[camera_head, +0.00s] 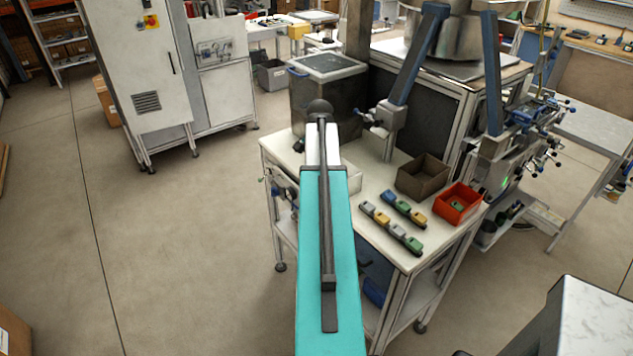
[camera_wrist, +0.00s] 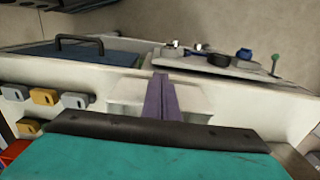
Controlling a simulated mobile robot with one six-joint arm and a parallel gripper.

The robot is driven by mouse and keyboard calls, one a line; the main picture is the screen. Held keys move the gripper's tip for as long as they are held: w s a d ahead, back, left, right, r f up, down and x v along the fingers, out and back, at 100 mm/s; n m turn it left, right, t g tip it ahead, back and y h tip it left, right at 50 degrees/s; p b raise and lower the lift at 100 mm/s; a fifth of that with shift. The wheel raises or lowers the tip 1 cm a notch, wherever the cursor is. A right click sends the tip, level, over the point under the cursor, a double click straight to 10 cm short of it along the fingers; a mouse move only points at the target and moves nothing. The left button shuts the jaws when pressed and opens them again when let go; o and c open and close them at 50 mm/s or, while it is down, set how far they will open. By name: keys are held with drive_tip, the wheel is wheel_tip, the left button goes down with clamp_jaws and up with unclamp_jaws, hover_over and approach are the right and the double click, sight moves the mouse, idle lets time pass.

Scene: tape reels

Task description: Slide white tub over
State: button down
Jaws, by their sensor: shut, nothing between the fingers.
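The white tub (camera_head: 353,178) stands on the pale worktable, partly hidden behind my arm in the head view. In the wrist view the tub (camera_wrist: 195,98) lies right behind the fingers of my gripper (camera_wrist: 161,96), which cover its middle. My gripper is shut and empty, with its purple fingers together. I cannot tell whether the fingers touch the tub or are over it. My gripper's fingertips are hidden in the head view.
The worktable (camera_head: 376,182) also carries a brown bin (camera_head: 423,177), a red bin (camera_head: 459,203) and two rows of small coloured blocks (camera_head: 391,227) to the right of the tub.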

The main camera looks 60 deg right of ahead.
sight(351, 167)
idle(0.3)
drive_tip(key=s+d, duration=0.1)
drive_tip(key=d, duration=0.3)
drive_tip(key=s+d, duration=0.2)
drive_tip(key=d, duration=0.2)
drive_tip(key=s+d, duration=0.1)
drive_tip(key=d, duration=0.3)
drive_tip(key=shift+s+d+b, duration=0.15)
drive_tip(key=shift+d+b, duration=0.2)
drive_tip(key=shift+d, duration=0.05)
drive_tip(key=shift+a, duration=0.15)
drive_tip(key=shift+w+a+r+p, duration=0.1)
drive_tip(key=shift+w+a+p, duration=0.2)
drive_tip(key=shift+a, duration=0.65)
drive_tip(key=shift+w+a+p, duration=0.1)
drive_tip(key=shift+w+a, duration=0.3)
drive_tip(key=shift+a, duration=0.55)
wheel_tip(351, 167, up, 10)
drive_tip(key=b, duration=0.3)
drive_tip(key=shift+d, duration=0.15)
